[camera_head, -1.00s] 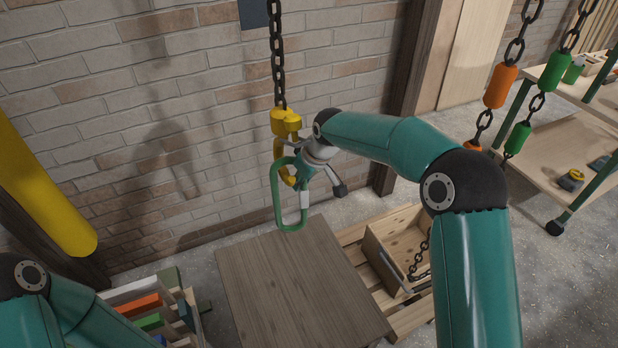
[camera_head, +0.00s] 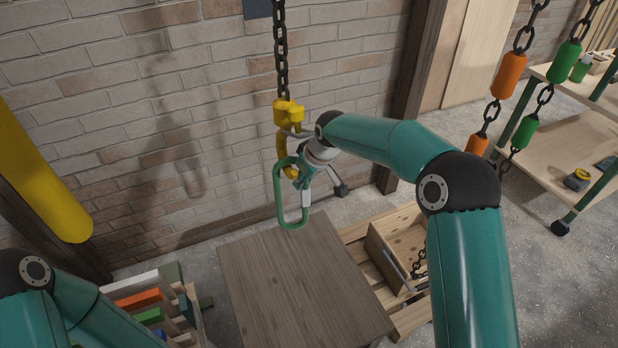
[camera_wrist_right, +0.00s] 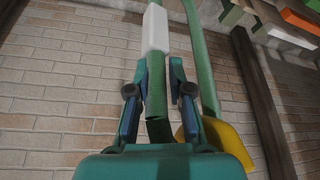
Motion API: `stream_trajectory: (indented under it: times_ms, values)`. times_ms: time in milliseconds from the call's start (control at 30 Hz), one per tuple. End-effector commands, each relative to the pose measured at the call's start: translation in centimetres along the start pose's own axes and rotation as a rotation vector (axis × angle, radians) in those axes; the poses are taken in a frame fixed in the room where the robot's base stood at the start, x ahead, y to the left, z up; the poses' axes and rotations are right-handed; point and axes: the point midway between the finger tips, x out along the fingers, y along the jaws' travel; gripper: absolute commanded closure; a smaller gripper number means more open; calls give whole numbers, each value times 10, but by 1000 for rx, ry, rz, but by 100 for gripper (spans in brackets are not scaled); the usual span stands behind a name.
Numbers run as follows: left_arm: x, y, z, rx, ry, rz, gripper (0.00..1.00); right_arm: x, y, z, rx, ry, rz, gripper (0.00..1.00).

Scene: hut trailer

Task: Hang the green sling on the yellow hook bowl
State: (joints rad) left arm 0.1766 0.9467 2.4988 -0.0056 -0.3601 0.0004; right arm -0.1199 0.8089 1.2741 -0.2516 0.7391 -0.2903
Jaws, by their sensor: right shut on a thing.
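The green sling (camera_head: 279,200) is a long loop with a white sleeve on one side. It hangs upright by the yellow hook (camera_head: 289,112), which hangs from a dark chain. My right gripper (camera_head: 304,178) is shut on the sling beside the hook. In the right wrist view the fingers (camera_wrist_right: 157,95) close on the green strap (camera_wrist_right: 158,90) just past its white sleeve (camera_wrist_right: 155,28). A yellow part of the hook (camera_wrist_right: 228,138) shows at lower right there. Whether the sling's top lies inside the hook bowl or in front of it, I cannot tell. My left gripper is out of view.
A brown wooden table (camera_head: 300,280) stands below, its top bare. A wooden crate (camera_head: 385,250) with a chain sits on a pallet to its right. Orange and green chains (camera_head: 510,75) hang at right near a shelf (camera_head: 560,150). A brick wall stands behind.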

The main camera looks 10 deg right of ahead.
Motion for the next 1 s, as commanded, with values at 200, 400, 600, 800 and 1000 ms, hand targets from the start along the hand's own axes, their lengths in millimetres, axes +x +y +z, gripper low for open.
stream_trajectory:
  times_ms: [200,400,600,800,1000]
  values:
    - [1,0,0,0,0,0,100,8,-4,8,-4,-24,-9,100]
    - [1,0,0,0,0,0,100,8,-4,8,-4,-25,-9,70]
    - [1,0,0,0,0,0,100,6,-3,6,-4,-18,-8,51]
    - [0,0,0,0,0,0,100,5,-3,4,-3,-14,-6,51]
    - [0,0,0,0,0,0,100,-7,-2,3,-3,-10,-4,51]
